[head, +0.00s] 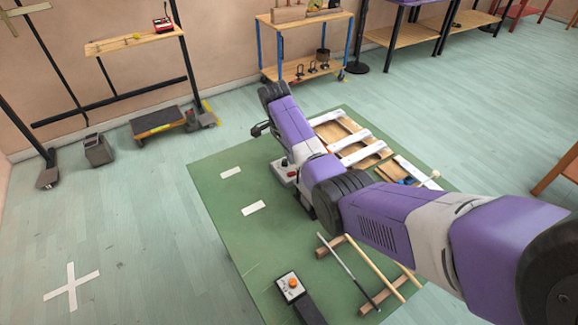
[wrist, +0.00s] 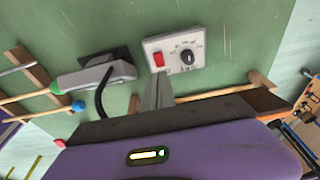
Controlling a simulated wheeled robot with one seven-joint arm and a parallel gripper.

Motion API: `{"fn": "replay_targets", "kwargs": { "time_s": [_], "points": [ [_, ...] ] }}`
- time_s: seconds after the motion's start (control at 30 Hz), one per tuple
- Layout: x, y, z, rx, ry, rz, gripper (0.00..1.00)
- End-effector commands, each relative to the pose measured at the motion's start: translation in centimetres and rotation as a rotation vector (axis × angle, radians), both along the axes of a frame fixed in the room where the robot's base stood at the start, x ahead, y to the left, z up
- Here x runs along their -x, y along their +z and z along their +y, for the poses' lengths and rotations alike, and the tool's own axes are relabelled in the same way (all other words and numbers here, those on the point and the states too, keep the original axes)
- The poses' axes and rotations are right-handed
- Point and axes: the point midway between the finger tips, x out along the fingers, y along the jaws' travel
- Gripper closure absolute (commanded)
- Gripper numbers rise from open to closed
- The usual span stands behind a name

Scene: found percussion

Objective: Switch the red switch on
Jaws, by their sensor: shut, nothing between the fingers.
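The red switch (wrist: 158,59) is a small rocker on a white panel box (wrist: 172,44) in the wrist view, left of a black dial knob (wrist: 187,57). I cannot tell its on or off position. My gripper (wrist: 158,82) is shut and empty, its grey fingers just below the switch in the picture. I cannot tell whether the fingertips touch the box. In the head view, a pale box with red parts (head: 283,171) shows partly behind my arm, and the fingertips are hidden there.
In the wrist view, a grey device with a black cable (wrist: 97,78) lies left of the panel, and a wooden stick (wrist: 215,93) lies to the right. In the head view, a box with an orange button (head: 291,286) and wooden rails (head: 375,265) are on the green mat (head: 225,205).

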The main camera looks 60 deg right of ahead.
Motion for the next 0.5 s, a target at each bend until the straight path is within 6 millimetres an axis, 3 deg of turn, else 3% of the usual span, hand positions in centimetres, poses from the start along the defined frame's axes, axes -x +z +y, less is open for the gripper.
{"fn": "replay_targets", "kwargs": {
  "time_s": [0.23, 0.5],
  "points": [
    [-0.1, -3.5, 0.4, -0.001, 0.001, 0.001, 1.0],
    [-0.3, -4.8, 0.6, 0.001, -0.001, -0.001, 1.0]
  ]
}}
